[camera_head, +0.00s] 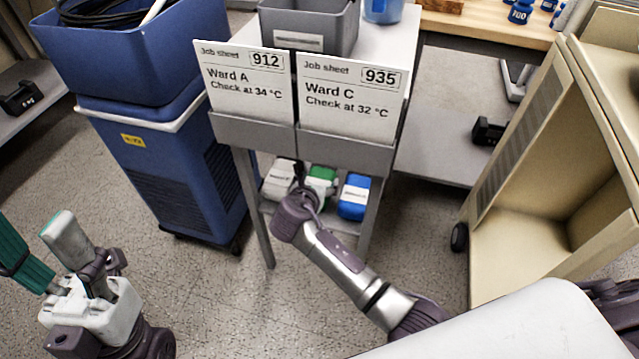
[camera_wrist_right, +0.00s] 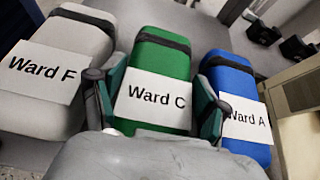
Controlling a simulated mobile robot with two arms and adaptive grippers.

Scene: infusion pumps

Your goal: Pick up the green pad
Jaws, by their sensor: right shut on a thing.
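The green pad (camera_wrist_right: 160,70), labelled "Ward C", lies between a white pad (camera_wrist_right: 62,70) labelled "Ward F" and a blue pad (camera_wrist_right: 235,85) labelled "Ward A". In the head view the green pad (camera_head: 321,180) is on the low shelf under the small table, partly hidden by my right arm. My right gripper (camera_wrist_right: 157,108) is shut on the green pad, one finger on each side of it, close to the neighbouring pads. In the head view my left gripper (camera_head: 34,232) is at the lower left, its fingers apart and empty.
Two job sheets, Ward A (camera_head: 249,83) and Ward C (camera_head: 348,97), stand at the table's front, above the shelf. A blue wheeled unit (camera_head: 165,165) is left of the table; a beige cabinet (camera_head: 560,170) is right. Open floor lies in front.

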